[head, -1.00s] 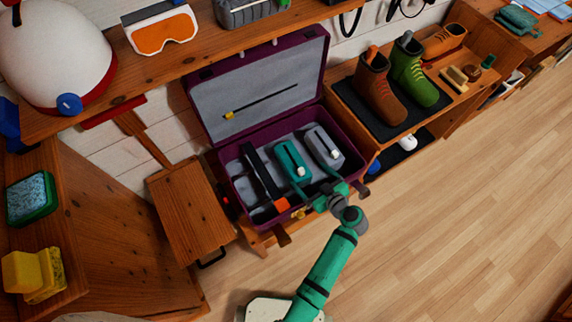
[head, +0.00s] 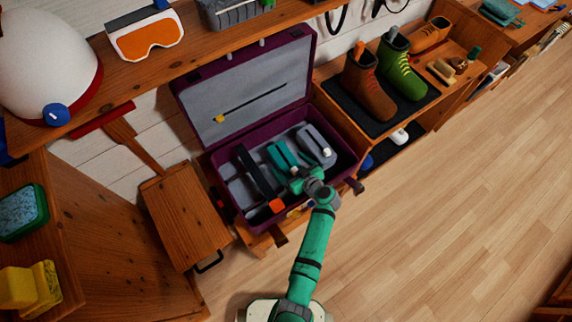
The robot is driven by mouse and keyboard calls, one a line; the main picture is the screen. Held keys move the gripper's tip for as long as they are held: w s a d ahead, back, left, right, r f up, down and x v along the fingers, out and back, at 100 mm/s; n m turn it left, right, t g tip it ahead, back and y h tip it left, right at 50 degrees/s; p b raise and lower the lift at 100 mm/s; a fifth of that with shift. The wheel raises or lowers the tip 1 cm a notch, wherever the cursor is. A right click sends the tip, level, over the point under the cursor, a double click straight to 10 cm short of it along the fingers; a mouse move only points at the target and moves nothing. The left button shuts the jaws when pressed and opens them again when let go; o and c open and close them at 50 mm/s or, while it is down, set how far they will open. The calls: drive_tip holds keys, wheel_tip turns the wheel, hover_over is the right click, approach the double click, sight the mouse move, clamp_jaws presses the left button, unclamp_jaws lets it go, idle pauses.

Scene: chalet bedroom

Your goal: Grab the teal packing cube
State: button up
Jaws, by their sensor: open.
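The teal packing cube (head: 279,154) lies in the open purple suitcase (head: 236,212), between a black item and a grey item. My teal arm reaches in over the suitcase's front edge. My gripper (head: 293,174) is open at the near end of the teal cube and overlaps that end in the picture. The fingers are small and close in colour to the cube, so I cannot tell whether they touch it or straddle it. The far part of the cube shows clear.
Beside the cube lie a grey packing cube (head: 316,145), a long black item (head: 254,171) and a small orange-ended item (head: 277,205). The suitcase lid (head: 250,85) stands open behind. Boots (head: 369,88) stand on the right shelf; a wooden stool (head: 186,220) stands left.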

drive_tip(key=shift+w+a+f, duration=0.25)
drive_tip(key=shift+w, duration=0.1)
drive_tip(key=c, duration=1.3)
drive_tip(key=shift+c, duration=0.4)
drive_tip(key=shift+r, duration=0.15)
